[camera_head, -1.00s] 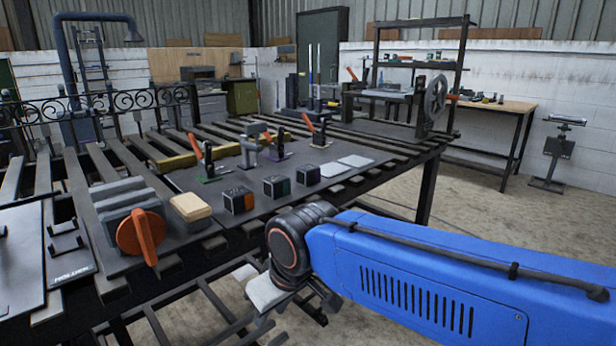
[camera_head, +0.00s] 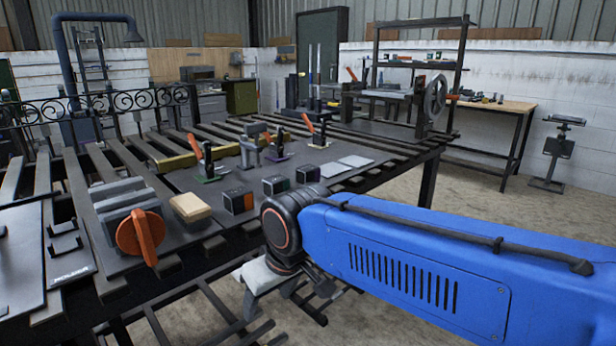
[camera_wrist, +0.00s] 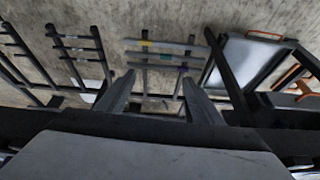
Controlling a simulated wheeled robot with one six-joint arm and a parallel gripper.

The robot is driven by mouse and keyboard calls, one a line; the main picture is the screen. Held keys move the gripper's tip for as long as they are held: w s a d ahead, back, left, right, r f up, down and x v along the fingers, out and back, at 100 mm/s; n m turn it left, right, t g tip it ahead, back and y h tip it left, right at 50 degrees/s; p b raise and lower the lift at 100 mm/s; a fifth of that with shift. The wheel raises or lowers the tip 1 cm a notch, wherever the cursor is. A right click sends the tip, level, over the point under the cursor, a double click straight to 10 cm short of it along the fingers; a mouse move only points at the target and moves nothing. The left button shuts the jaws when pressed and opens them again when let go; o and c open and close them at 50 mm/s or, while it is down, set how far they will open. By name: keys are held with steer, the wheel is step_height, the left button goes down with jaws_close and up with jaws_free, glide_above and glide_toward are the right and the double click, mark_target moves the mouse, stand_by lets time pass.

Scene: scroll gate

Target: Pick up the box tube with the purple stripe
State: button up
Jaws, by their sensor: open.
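In the wrist view, several box tubes lie across a dark rack below my gripper (camera_wrist: 158,78). The tube with the purple stripe (camera_wrist: 155,67) appears to be the one nearest the fingers, with a small purple mark near its right end. A tube with a teal-looking mark (camera_wrist: 150,56) lies beyond it, and a tube with a yellow mark (camera_wrist: 175,45) lies farthest. My gripper is open, its two grey fingers apart with nothing between them. The fingertips appear close to the purple-marked tube in the picture; the height gap is unclear. The head view does not clearly show these tubes.
In the wrist view, a framed pale panel (camera_wrist: 245,60) with an orange handle is at right, and another dark rack (camera_wrist: 75,50) is at left. In the head view, a slatted bench (camera_head: 365,180) carries clamps, small dark boxes and an orange-knobbed block (camera_head: 140,235).

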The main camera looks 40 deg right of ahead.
steer(key=w+d+r+m+g, duration=0.1)
steer(key=w+d+r+m, duration=0.3)
steer(key=w+d+r, duration=0.45)
steer(key=w+d+r+m+g, duration=0.1)
steer(key=w+d+r+m, duration=0.4)
steer(key=r, duration=0.7)
steer(key=w+d+r+m+g, duration=0.1)
steer(key=w+d+r+m, duration=0.4)
steer(key=d, duration=0.4)
steer(key=w+d+r+m+g, duration=0.2)
steer(key=w+d+r+m, duration=0.15)
steer(key=d+r, duration=0.45)
glide_above(308, 168)
steer(key=f, duration=1.3)
steer(key=shift+w+d, duration=0.15)
steer(key=shift+w, duration=0.15)
steer(key=shift+s+f, duration=0.15)
steer(key=shift+f, duration=2.5)
steer(key=c, duration=1.3)
